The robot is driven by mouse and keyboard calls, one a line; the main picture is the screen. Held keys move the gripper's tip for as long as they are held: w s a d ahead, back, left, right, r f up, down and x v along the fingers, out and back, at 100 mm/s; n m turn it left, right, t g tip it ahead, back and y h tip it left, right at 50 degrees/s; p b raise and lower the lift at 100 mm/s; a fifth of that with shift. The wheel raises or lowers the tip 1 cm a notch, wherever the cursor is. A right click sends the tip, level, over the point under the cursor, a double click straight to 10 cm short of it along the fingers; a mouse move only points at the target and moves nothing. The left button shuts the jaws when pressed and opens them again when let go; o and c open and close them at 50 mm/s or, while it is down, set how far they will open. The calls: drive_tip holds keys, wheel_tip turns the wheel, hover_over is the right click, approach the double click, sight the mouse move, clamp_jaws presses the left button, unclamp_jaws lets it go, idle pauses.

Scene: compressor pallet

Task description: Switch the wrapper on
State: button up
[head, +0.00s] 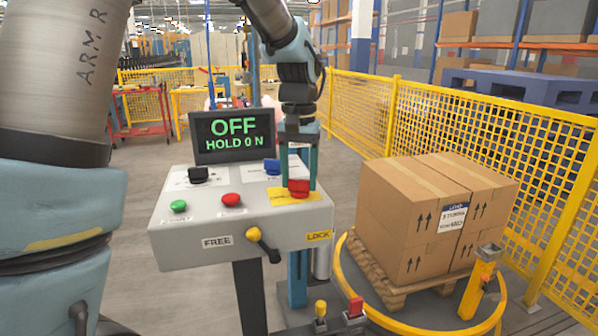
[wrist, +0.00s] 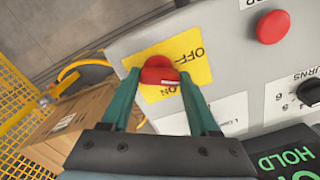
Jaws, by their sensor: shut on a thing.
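The wrapper's grey control console (head: 180,228) stands in front of me with a dark display (head: 234,136) reading "OFF" and "HOLD 0 N" in green. A red switch knob (head: 299,188) sits on a yellow plate at its right; it also shows in the wrist view (wrist: 159,70). The plate (wrist: 199,68) is marked OFF and ON. My gripper (head: 299,174) points down at the knob. In the wrist view its two green fingers (wrist: 160,84) are shut on the knob, one on each side.
The console also has a green button (head: 179,206), a red button (head: 232,199), black and blue knobs and a yellow-and-black lever (head: 262,244) between FREE and LOCK labels. Boxes (head: 400,215) stand on a pallet at right, inside a yellow ring (head: 345,270). Yellow fencing (head: 470,130) runs behind.

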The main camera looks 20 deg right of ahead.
drive_tip(key=m+p, duration=0.2)
drive_tip(key=m, duration=0.4)
drive_tip(key=shift+w+r+p, duration=0.15)
drive_tip(key=shift+p, duration=0.15)
drive_tip(key=m+p, duration=0.2)
drive_tip(key=m, duration=0.4)
drive_tip(key=shift+d, duration=0.2)
drive_tip(key=o, duration=1.4)
drive_tip(key=shift+c, duration=0.2)
wheel_tip(320, 180, up, 10)
drive_tip(key=b, duration=0.1)
drive_tip(key=shift+r, duration=0.25)
